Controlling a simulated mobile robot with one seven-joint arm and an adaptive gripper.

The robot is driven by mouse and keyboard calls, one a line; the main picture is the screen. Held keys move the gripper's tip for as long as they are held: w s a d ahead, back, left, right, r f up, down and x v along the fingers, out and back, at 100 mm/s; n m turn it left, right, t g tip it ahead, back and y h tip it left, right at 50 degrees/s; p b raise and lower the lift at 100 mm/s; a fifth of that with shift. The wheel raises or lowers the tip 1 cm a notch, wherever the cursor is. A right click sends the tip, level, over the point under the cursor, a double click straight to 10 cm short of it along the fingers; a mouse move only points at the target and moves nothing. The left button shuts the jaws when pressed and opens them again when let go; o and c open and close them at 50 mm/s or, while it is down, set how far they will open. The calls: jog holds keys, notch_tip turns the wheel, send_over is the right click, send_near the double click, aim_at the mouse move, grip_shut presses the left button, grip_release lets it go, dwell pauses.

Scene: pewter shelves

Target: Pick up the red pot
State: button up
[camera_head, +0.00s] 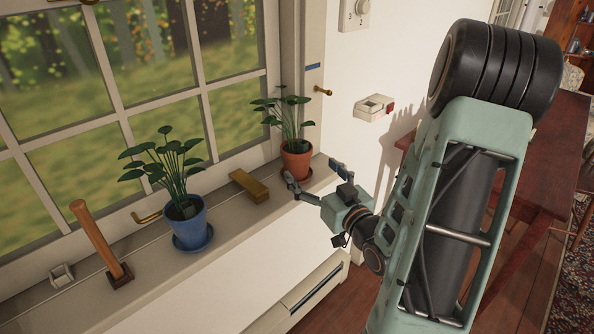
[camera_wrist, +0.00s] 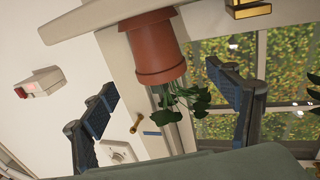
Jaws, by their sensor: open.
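The red pot (camera_head: 296,162) is a terracotta-red plant pot with a green leafy plant in it. It stands upright at the right end of the windowsill in the head view. My gripper (camera_head: 312,174) is open, with one finger on each side of the pot's front in that view. In the wrist view the picture is turned over, and the red pot (camera_wrist: 157,48) shows at the top, beyond and between the spread fingers of my gripper (camera_wrist: 168,92). The gripper is empty. I cannot tell whether a finger touches the pot.
On the windowsill (camera_head: 222,223) stand a blue pot (camera_head: 187,224) with a plant, a yellow-brown block (camera_head: 249,186), a wooden-handled tool (camera_head: 100,240) and a small pale square object (camera_head: 61,275). A white wall box (camera_head: 374,107) is to the right. A wooden table (camera_head: 540,160) stands farther right.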

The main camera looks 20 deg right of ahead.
aim_at(296, 149)
jog(key=w+b, duration=0.1)
jog(key=b, duration=0.1)
jog(key=shift+w+f+b, duration=0.1)
jog(key=shift+f+b, duration=0.05)
jog(key=shift+b, duration=0.2)
jog(key=shift+w+a+r, duration=0.1)
jog(key=shift+w+r, duration=0.1)
jog(key=shift+w, duration=1.35)
jog(key=w, duration=0.5)
jog(key=shift+s, duration=0.1)
jog(key=c, duration=1.9)
jog(key=shift+r, duration=0.15)
jog(key=shift+c, duration=0.6)
